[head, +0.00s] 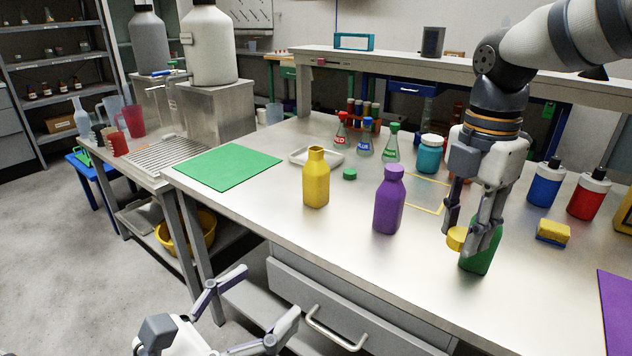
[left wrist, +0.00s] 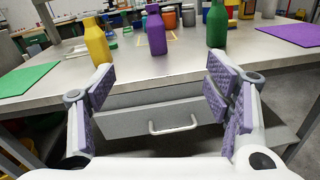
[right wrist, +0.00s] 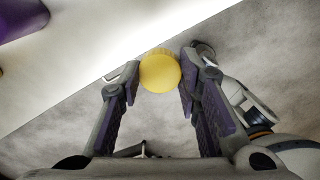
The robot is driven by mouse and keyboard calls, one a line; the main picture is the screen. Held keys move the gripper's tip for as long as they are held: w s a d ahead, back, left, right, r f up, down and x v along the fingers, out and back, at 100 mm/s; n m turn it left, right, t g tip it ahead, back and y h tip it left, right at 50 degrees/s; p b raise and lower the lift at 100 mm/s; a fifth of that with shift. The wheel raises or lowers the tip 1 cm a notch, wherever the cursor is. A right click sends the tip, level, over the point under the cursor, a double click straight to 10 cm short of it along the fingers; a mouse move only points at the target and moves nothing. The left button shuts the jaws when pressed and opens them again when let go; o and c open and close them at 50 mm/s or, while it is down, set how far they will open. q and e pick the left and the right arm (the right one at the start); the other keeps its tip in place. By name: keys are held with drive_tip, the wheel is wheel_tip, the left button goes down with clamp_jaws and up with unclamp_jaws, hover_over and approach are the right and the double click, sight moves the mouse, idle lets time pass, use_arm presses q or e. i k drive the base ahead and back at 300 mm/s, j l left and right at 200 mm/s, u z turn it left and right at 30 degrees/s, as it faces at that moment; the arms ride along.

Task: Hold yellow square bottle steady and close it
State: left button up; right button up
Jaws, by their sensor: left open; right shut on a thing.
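The yellow square bottle (head: 316,182) stands upright and uncapped on the table, left of the purple bottle; it also shows in the left wrist view (left wrist: 97,42). My right gripper (head: 463,238) is shut on a round yellow cap (head: 456,238), held above the table in front of the green bottle (head: 480,256). The cap also shows between the fingers in the right wrist view (right wrist: 160,72). My left gripper (head: 248,312) is open and empty, in front of the table and below its top. In the left wrist view, its spread fingers (left wrist: 160,100) face the drawer front.
A capped purple bottle (head: 389,203) stands between the yellow and green bottles. A small green cap (head: 350,174) lies behind the yellow bottle. A green mat (head: 228,167) lies at left, and a drawer handle (head: 335,332) sticks out below the tabletop.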

sight(316, 171)
drive_tip(key=i, duration=1)
